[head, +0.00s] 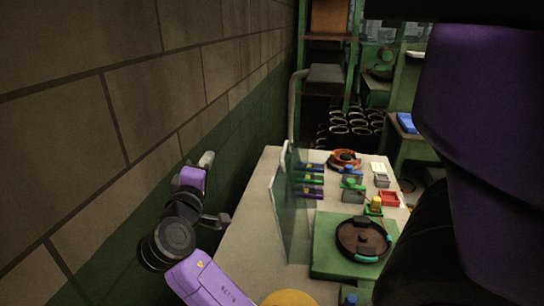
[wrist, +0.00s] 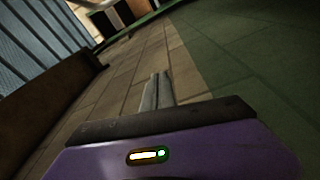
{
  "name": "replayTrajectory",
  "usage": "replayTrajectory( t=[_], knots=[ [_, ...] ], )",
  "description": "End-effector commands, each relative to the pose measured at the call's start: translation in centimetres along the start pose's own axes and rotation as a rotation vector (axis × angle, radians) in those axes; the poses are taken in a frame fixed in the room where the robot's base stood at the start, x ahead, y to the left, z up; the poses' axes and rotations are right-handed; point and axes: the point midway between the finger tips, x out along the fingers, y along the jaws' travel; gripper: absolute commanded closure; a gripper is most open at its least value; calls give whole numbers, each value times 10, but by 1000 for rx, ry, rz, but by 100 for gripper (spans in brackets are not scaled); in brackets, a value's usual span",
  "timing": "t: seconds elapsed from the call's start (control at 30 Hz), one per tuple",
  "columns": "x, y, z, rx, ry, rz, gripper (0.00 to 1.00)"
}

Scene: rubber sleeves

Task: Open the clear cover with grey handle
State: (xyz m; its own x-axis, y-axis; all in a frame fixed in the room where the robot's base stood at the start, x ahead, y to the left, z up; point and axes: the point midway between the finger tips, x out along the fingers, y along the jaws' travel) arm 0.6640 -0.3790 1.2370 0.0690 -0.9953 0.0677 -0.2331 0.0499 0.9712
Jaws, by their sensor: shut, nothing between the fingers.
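The clear cover (head: 290,215) stands upright on the left part of the pale table in the head view, with a pale edge along its left side. I cannot clearly make out its grey handle. My gripper (head: 207,159) is left of the cover and apart from it, beside the brick wall. In the wrist view its fingers (wrist: 156,91) are together with nothing between them, pointing along the wall. The cover is not in the wrist view.
The pale table (head: 246,238) carries a green board (head: 332,231) with a round dark fixture (head: 350,238), a red tray (head: 389,199) and several small coloured parts. The brick wall (head: 90,140) runs close along the left. Dark rings (head: 340,129) lie stacked behind.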

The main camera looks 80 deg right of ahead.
Motion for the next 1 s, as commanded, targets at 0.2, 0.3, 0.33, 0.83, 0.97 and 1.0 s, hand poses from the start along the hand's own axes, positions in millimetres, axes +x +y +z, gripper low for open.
replayTrajectory(
  t=[0.2, 0.3, 0.33, 0.83, 0.97, 1.0],
  knots=[
    [-10, 4, 65, -187, -321, 5, 100],
    [-14, 3, 78, -218, -374, -14, 100],
    [-14, 1, 80, -224, -381, -21, 100],
    [58, 1, 110, -232, -382, -24, 100],
    [80, 2, 118, -232, -381, -23, 100],
    [78, 3, 125, -232, -380, -25, 100]
  ],
)
